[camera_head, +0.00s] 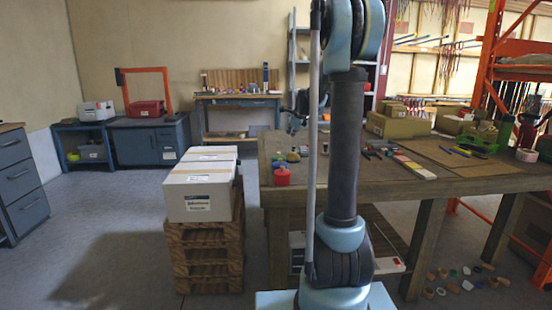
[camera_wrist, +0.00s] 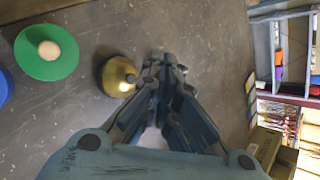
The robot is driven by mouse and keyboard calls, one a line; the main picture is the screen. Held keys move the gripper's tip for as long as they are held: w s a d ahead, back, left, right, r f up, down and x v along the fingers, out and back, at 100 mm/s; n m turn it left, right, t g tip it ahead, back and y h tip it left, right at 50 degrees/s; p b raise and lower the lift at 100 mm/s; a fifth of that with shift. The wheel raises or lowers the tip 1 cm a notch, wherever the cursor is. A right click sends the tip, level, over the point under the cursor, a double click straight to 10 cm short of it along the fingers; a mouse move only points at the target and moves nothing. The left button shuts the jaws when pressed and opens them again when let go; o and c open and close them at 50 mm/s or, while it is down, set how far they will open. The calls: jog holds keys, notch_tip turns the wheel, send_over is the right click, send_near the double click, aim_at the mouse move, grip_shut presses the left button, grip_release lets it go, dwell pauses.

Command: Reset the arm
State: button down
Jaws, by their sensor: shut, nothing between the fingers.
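My gripper (camera_wrist: 170,64) is shut and empty in the wrist view. Its fingertips are over the grey-brown surface of the workbench (camera_wrist: 150,25). A brass-coloured rounded object with a small knob (camera_wrist: 117,76) sits just left of the fingertips; I cannot tell whether they touch. My upright arm fills the middle of the head view, and my gripper is mostly hidden behind it there. The workbench also shows in the head view (camera_head: 390,190).
A green disc with a pale knob (camera_wrist: 47,58) and a blue round thing (camera_wrist: 4,86) lie farther left. A red pot (camera_head: 282,176) stands near the bench's left edge. White boxes (camera_head: 190,197) stand on stacked pallets (camera_head: 205,255). Floor at left is clear.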

jog(key=s+f+n+g, duration=0.2)
jog(key=s+n, duration=0.4)
jog(key=s, duration=0.9)
jog(key=s+f+n+g, duration=0.15)
jog(key=s+n, duration=0.45)
jog(key=s, duration=0.9)
jog(key=s+f+n+g, duration=0.1)
jog(key=s+f+n, duration=0.3)
jog(key=s, duration=0.4)
jog(key=s+f+n+g+h, duration=0.1)
jog(key=s+f+n, duration=0.3)
jog(key=s, duration=0.4)
jog(key=s+d+f+n+g, duration=0.1)
jog(key=s+f+n, duration=0.3)
jog(key=s+f, duration=0.2)
jog(key=s, duration=0.2)
jog(key=shift+s+h, duration=0.35)
jog(key=shift+h, duration=0.05)
jog(key=shift+f, duration=0.1)
